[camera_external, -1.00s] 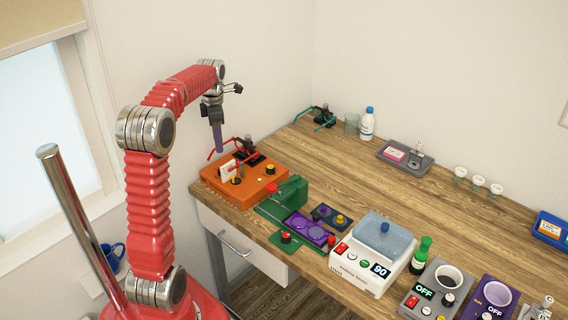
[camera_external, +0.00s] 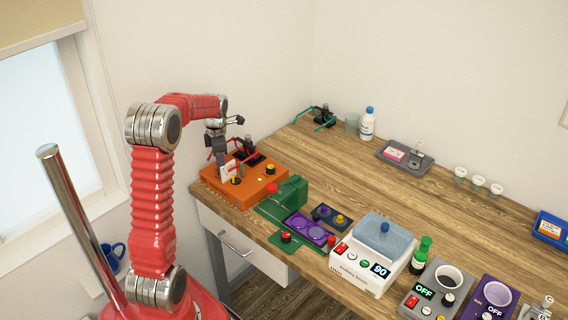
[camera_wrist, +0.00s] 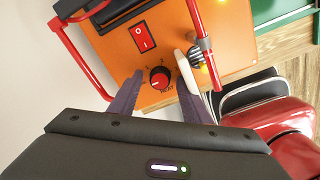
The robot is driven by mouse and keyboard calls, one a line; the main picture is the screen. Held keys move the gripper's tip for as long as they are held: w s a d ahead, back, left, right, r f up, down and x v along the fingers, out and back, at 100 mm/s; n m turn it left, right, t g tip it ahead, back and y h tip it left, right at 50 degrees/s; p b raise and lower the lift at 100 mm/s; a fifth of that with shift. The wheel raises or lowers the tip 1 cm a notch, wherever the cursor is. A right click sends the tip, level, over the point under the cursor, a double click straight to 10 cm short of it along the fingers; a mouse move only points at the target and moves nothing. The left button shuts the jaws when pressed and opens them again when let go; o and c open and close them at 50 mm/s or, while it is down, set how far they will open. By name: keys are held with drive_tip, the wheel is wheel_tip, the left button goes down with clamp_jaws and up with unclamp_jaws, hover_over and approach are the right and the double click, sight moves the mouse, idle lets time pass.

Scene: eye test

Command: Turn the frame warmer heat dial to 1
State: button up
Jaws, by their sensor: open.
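The orange frame warmer (camera_external: 262,189) sits at the table's left end. In the wrist view its orange top (camera_wrist: 115,45) carries a black heat dial with a red cap (camera_wrist: 159,77), with small marks around it. The dial's exact setting is too small to tell. My gripper (camera_wrist: 160,88) is open, with purple fingers on either side of the dial in the picture; I cannot tell whether they touch it.
A red rocker switch (camera_wrist: 143,36) is close to the dial. Red clamp arms (camera_wrist: 205,45) and the white piece (camera_wrist: 186,72) stand close to the right finger. A green device (camera_external: 290,190) and a white balance-like box (camera_external: 365,262) are further right.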

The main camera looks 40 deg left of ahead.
drive_tip(key=shift+c, duration=0.6)
drive_tip(key=c, duration=0.9)
drive_tip(key=shift+m, duration=0.3)
drive_tip(key=m, duration=0.4)
drive_tip(key=shift+a+m, duration=0.1)
drive_tip(key=shift+m, duration=0.3)
drive_tip(key=m, duration=0.6)
drive_tip(key=shift+w, duration=0.1)
drive_tip(key=o, duration=1)
